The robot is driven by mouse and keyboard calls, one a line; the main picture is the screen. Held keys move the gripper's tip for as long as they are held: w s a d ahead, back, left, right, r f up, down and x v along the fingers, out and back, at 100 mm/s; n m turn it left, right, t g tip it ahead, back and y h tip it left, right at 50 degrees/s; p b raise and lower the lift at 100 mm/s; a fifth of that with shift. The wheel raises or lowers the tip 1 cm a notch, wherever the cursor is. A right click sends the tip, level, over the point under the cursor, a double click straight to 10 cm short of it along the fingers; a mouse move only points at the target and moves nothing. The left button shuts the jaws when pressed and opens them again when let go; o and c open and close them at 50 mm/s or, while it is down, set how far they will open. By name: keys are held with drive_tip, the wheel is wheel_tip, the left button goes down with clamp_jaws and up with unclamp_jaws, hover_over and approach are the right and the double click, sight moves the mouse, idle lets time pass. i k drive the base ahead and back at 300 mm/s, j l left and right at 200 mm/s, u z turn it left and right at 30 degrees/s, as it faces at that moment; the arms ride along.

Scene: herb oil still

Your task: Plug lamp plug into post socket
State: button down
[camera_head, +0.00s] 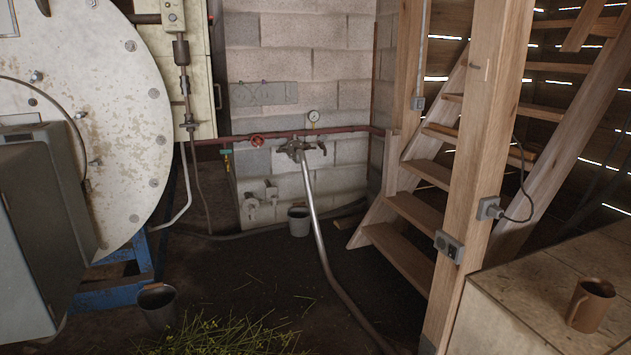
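A wooden post (487,130) stands right of centre. A grey box that looks like a double socket (448,246) is fixed low on its front face, with nothing visible in it. A smaller grey box (487,207) sits higher, at the post's right edge. A dark plug (496,212) is at this box, and a black cable (530,185) loops from it to the right and up behind the post. I cannot tell whether this is the lamp plug or how far it is seated. No lamp is clearly visible. My gripper is not in view.
A wooden bench (540,295) with a brown mug (590,305) is at bottom right. Wooden stairs (415,215) rise behind the post. A hose (340,285) crosses the floor. Buckets (157,304) (299,221) and cut herbs (220,335) lie left. A large tank (90,120) fills the left.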

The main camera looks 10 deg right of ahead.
sight(496, 212)
drive_tip(key=z, duration=1.35)
